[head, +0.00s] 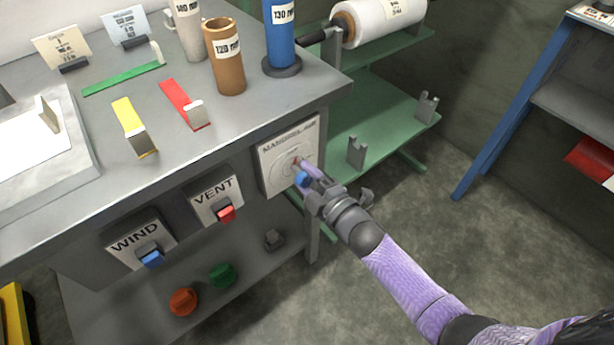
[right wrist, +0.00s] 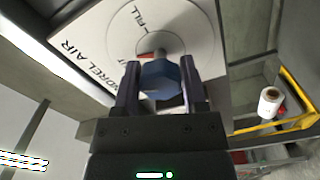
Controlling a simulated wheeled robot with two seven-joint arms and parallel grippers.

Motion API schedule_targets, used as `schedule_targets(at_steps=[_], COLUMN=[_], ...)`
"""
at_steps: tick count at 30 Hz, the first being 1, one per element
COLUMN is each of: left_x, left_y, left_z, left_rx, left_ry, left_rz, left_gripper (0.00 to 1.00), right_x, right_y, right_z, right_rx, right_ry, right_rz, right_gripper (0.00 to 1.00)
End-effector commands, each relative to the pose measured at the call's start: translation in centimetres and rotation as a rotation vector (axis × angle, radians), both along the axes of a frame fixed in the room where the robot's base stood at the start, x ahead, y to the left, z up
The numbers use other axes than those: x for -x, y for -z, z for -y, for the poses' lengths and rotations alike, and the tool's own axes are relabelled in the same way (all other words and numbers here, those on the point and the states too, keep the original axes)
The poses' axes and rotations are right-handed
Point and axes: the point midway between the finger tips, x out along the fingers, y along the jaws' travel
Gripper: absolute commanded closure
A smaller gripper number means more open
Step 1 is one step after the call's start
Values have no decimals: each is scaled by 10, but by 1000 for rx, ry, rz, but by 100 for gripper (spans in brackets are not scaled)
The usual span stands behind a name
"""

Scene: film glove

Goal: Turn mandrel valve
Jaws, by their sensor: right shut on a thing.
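The mandrel air valve is a white panel (head: 281,150) on the bench's right front, with a round dial and a blue knob (head: 302,180). My right gripper (head: 306,178) is at the knob. In the right wrist view, the blue knob (right wrist: 160,80) sits between the two fingers of my right gripper (right wrist: 160,85), which is shut on it. Part of the dial lettering is hidden by the fingers. My left gripper is not in view.
Left of the valve are a VENT panel (head: 216,198) with a red switch and a WIND panel (head: 138,241) with a blue switch. Cardboard and blue tubes (head: 224,58) stand on the bench. A green rack (head: 375,130) with a white roll is behind my right arm.

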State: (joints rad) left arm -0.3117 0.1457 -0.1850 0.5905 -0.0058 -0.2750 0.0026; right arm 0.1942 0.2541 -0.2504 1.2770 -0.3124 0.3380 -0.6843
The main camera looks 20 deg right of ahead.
Motion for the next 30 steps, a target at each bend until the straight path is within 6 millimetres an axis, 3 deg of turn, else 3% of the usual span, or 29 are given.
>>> schedule_targets(at_steps=[15,30], left_x=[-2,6], left_y=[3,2], left_z=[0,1], left_rx=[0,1], left_ry=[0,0], left_rz=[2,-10], left_gripper=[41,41], right_x=[1,1], right_y=[1,0], right_z=[0,0], right_rx=[278,326], right_ry=[0,0], right_rz=[98,114], right_gripper=[100,100])
